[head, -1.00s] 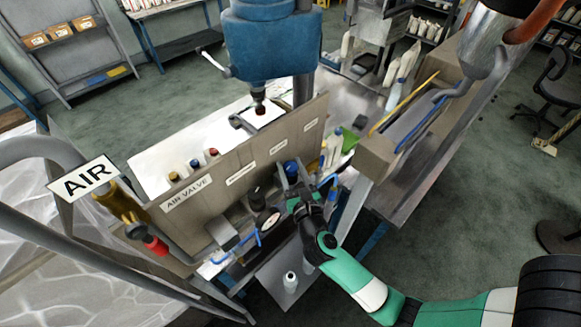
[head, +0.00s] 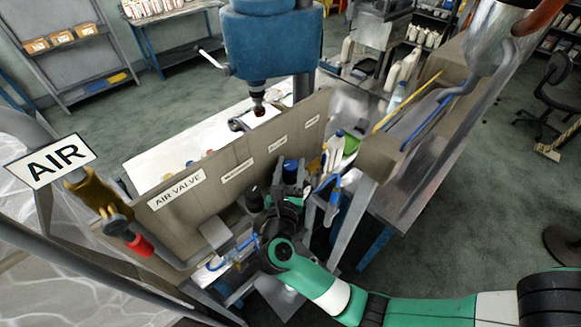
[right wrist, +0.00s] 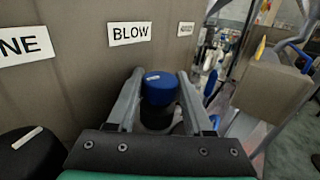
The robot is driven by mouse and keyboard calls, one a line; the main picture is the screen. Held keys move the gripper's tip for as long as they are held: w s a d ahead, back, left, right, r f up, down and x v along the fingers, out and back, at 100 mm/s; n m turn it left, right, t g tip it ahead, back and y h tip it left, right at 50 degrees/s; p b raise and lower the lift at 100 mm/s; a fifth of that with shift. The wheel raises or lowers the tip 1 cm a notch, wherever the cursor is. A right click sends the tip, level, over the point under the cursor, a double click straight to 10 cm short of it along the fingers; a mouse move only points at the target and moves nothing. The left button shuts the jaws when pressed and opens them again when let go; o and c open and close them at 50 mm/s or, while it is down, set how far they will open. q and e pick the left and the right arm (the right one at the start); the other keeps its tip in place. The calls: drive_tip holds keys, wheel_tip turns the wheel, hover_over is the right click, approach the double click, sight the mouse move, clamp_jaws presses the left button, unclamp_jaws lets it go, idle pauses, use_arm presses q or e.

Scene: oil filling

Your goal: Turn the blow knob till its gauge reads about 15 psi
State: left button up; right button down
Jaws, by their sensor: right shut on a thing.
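The blow knob (head: 290,165) is a blue round cap below the small label on the grey panel. The blow gauge's dial and reading cannot be seen. My left gripper is not in view.
A black knob (right wrist: 30,155) with a white mark stands left of the gripper, close to it. The grey panel (right wrist: 85,75) rises just behind. The AIR VALVE label (head: 177,188) and a red-handled air valve (head: 140,245) are at the left. Blue tubing (head: 330,182) runs at the right.

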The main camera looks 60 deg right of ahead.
drive_tip(key=c, duration=0.6)
unclamp_jaws()
drive_tip(key=shift+a, duration=0.1)
drive_tip(key=b+v, duration=0.1)
drive_tip(key=v, duration=1)
drive_tip(key=shift+s+a+b, duration=0.15)
drive_tip(key=shift+a+b, duration=0.05)
drive_tip(key=shift+b, duration=0.2)
